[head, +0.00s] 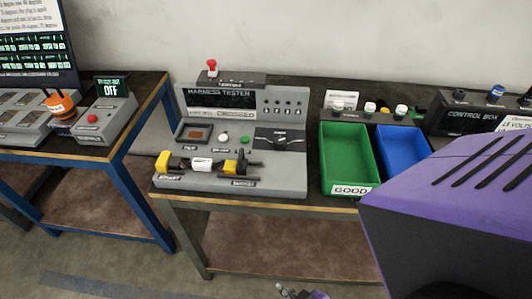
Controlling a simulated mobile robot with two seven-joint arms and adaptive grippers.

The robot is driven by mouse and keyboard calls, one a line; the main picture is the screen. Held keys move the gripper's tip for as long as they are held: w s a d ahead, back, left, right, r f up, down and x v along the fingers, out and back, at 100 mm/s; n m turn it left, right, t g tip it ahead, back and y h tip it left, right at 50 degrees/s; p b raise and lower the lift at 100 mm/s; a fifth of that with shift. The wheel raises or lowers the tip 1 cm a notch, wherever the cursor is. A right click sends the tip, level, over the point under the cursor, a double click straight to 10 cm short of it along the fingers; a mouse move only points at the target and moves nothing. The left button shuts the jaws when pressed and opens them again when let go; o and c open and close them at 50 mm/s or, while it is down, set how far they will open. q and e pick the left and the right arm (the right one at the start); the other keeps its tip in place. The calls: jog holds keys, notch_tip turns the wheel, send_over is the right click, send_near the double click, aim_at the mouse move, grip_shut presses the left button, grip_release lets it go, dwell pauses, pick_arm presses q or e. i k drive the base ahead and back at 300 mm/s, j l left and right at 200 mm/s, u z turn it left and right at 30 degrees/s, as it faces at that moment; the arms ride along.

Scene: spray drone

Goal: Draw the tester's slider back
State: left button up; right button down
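The grey harness tester (290,172) stands on the middle bench, with a display panel at its back. A dark recessed plate (281,141) with a small black handle is on its right side. Along its front are yellow blocks (232,167) with a white connector (201,163) between them and black parts at the right end. I cannot tell for certain which part is the slider. A small grey and purple part of my gripper (290,292), probably the right, shows at the bottom edge, well below the tester; its opening cannot be made out. My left gripper is not in view.
A green bin (349,129) labelled GOOD and a blue bin (402,128) stand right of the tester. My large purple arm link covers the lower right. A control box (470,121) is behind. The left bench (100,157) holds an orange part (61,106) and a unit reading OFF.

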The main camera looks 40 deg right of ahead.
aim_at(242, 165)
jog(key=i+l+z, duration=0.1)
jog(key=z, duration=0.35)
jog(key=i+z, duration=0.15)
jog(key=z, duration=0.25)
